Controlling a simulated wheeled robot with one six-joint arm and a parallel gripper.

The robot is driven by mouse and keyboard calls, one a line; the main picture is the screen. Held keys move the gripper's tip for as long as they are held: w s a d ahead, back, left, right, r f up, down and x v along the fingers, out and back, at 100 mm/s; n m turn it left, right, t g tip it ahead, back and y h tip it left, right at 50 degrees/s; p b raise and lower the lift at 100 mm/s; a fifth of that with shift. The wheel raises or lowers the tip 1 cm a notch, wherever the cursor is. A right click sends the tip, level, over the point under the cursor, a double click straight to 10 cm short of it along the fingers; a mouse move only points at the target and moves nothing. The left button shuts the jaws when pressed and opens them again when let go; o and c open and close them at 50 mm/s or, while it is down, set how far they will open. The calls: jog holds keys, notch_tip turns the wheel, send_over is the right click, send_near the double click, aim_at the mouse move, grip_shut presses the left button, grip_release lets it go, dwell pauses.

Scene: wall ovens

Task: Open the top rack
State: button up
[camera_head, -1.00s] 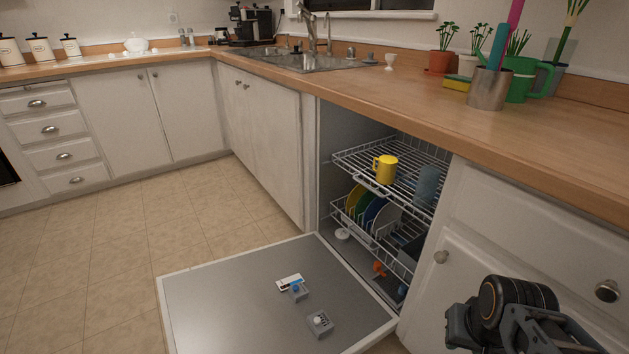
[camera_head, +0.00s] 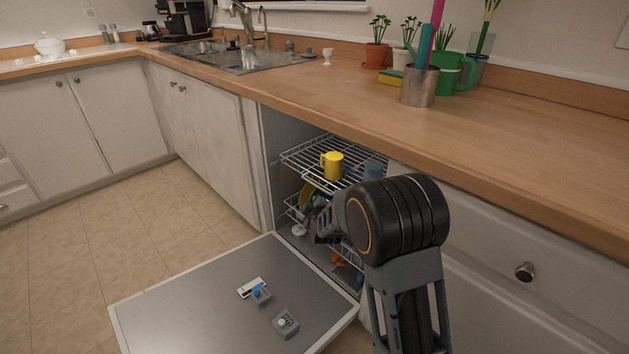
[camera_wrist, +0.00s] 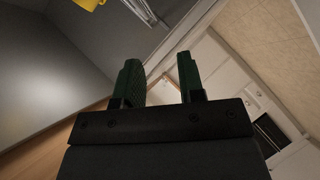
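The top rack (camera_head: 302,158) is a white wire rack inside the open dishwasher, bearing a yellow mug (camera_head: 333,165) and a blue cup (camera_head: 373,168). My gripper (camera_head: 322,228) is in front of the dishwasher opening, below the top rack's front edge, and partly covers the lower rack. In the wrist view my gripper (camera_wrist: 160,66) has its two fingers apart with nothing between them. A bit of the yellow mug (camera_wrist: 88,3) and wire rack (camera_wrist: 141,9) show at the top there. My arm hides part of the right side of the racks.
The dishwasher door (camera_head: 200,308) lies open and low, with two small dispenser boxes on it. The lower rack (camera_head: 292,208) holds plates. The wooden counter (camera_head: 470,130) overhangs the opening, and a knobbed cabinet (camera_head: 480,255) stands to the right. The floor at left is clear.

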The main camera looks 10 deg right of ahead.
aim_at(314, 184)
jog(key=w+f+n+t+h+p, duration=0.2)
jog(key=w+f+n+t+h, duration=0.15)
jog(key=f+n+t, duration=0.25)
jog(key=shift+b+x, duration=1.75)
jog(key=shift+x, duration=5.3)
jog(key=shift+d+f, duration=0.1)
jog(key=shift+f, duration=0.05)
grip_shut()
